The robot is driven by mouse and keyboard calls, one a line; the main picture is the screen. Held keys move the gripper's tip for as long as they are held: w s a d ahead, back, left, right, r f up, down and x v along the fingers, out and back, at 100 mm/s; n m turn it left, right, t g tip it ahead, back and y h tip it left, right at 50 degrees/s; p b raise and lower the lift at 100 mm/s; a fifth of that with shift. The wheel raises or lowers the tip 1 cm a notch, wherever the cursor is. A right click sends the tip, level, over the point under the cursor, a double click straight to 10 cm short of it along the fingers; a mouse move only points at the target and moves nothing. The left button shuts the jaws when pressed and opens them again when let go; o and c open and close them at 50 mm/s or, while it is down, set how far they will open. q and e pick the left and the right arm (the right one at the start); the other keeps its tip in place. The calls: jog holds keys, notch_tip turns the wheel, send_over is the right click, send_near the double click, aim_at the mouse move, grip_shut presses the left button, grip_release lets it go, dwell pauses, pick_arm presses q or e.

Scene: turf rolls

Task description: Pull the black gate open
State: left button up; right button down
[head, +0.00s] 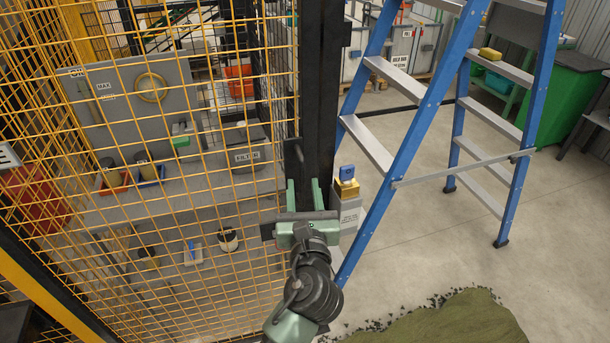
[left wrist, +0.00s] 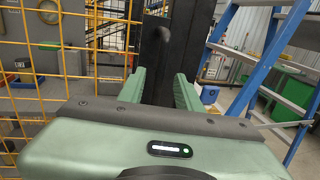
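The gate is a yellow wire-mesh panel (head: 200,90) with a black upright (head: 318,90) at its right edge; the gate looks shut. A flat black piece (head: 293,160), perhaps its handle, sticks up beside the upright. My left gripper (head: 304,192) is in front of the upright, its two green fingers spread and pointing at it. In the left wrist view, the black upright (left wrist: 168,50) stands between and beyond the fingertips of the left gripper (left wrist: 160,85). I cannot tell whether the fingers touch it. My right gripper is not in view.
A blue stepladder (head: 420,110) stands close on the right. A green turf piece (head: 450,325) lies on the floor at the bottom right. Behind the mesh is a grey bench (head: 190,205) with bins and tools. Open concrete floor (head: 550,260) lies to the right.

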aim_at(302, 182)
pick_arm(q)
jog(key=shift+w+a, duration=0.15)
jog(key=shift+w, duration=1.55)
grip_shut()
